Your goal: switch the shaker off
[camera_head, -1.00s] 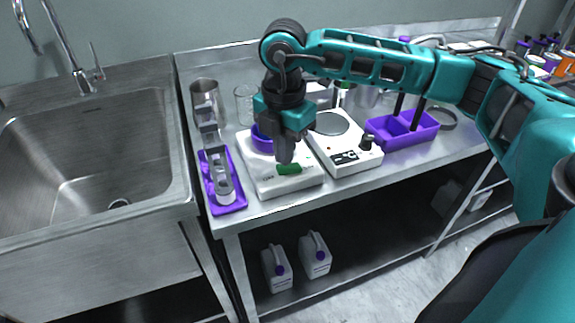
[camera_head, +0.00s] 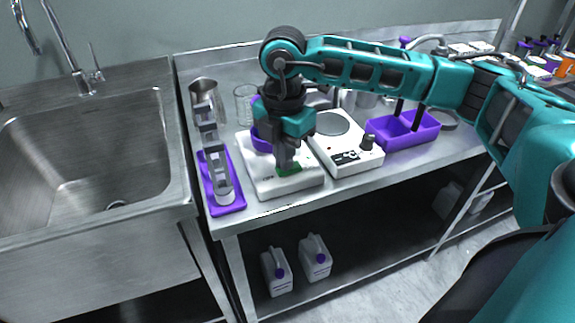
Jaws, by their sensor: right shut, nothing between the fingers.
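The shaker is most likely the white box-shaped device (camera_head: 262,188) at the front edge of the bench, with a green rocker switch (camera_head: 291,170) on its front right and a purple round part (camera_head: 259,142) on top. My right gripper (camera_head: 285,168) is shut and empty, pointing down at the switch. Its fingertips are at the switch's left part and hide some of it; I cannot tell if they touch it. Which way the switch is tipped is not clear. My left gripper is not in view.
A white hotplate (camera_head: 345,157) with a black knob stands close on the right. A purple tray (camera_head: 236,205) with a grey tool lies on the left. A glass beaker (camera_head: 243,103) stands behind. A purple bin (camera_head: 419,136) is farther right. A sink (camera_head: 95,165) is at left.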

